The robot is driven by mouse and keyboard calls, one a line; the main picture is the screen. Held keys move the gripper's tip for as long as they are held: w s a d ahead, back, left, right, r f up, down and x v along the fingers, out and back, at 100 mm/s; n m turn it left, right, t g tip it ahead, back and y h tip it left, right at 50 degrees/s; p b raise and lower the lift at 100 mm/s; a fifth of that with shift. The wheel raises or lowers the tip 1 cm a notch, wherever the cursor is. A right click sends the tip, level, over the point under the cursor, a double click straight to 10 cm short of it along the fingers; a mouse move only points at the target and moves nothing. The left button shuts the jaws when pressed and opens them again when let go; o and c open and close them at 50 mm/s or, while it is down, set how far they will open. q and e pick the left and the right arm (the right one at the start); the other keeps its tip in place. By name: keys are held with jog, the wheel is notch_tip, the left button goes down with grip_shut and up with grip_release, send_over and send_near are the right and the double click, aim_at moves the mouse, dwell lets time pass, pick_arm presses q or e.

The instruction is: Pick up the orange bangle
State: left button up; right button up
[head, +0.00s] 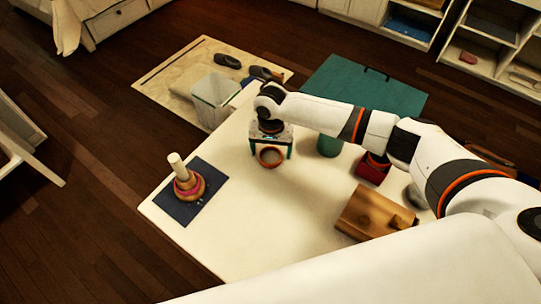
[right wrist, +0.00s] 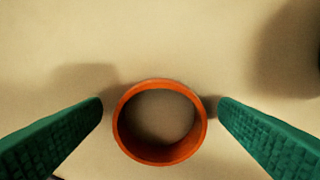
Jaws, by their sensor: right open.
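The orange bangle (head: 259,157) lies on the pale table under my right gripper (head: 271,154). In the right wrist view the bangle (right wrist: 118,128) is a plain orange ring, with table surface visible through its hole. The green fingers of my right gripper (right wrist: 160,112) stand open, one on each side of the ring. A gap shows between each fingertip and the ring. My left gripper is not in view.
A peg stand (head: 176,164) with rings on it stands on a dark mat (head: 206,181) at the table's left. A green cup (head: 329,146), a red container (head: 372,171) and a wooden box (head: 366,213) stand to the right. The table's (head: 270,222) front middle is clear.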

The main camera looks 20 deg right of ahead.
jog(key=c, duration=1)
